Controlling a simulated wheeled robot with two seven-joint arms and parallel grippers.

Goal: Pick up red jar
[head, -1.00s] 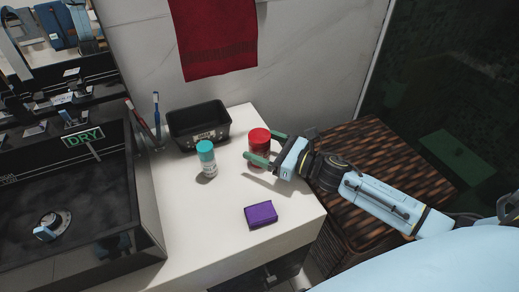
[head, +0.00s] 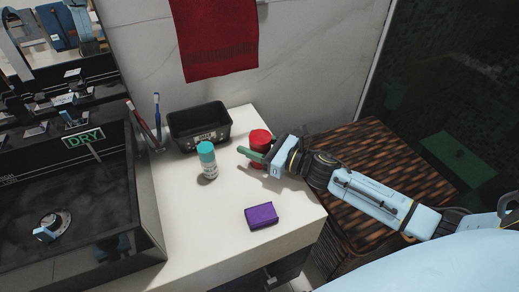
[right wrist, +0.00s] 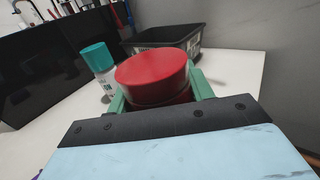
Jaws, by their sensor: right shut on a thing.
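The red jar (head: 260,136) stands on the white counter near its right edge, partly hidden by my right gripper (head: 257,157). In the right wrist view the jar's red lid (right wrist: 153,75) sits between the two green fingers (right wrist: 158,92), one on each side. My right gripper is shut on the jar. The jar looks upright; I cannot tell whether its base is clear of the counter. My left gripper is not in view.
A teal-capped bottle (head: 207,160) stands left of the jar. A black bin (head: 199,125) is behind it, and a purple box (head: 261,216) lies in front. A black sink (head: 75,205) is at the left. A red towel (head: 214,40) hangs behind.

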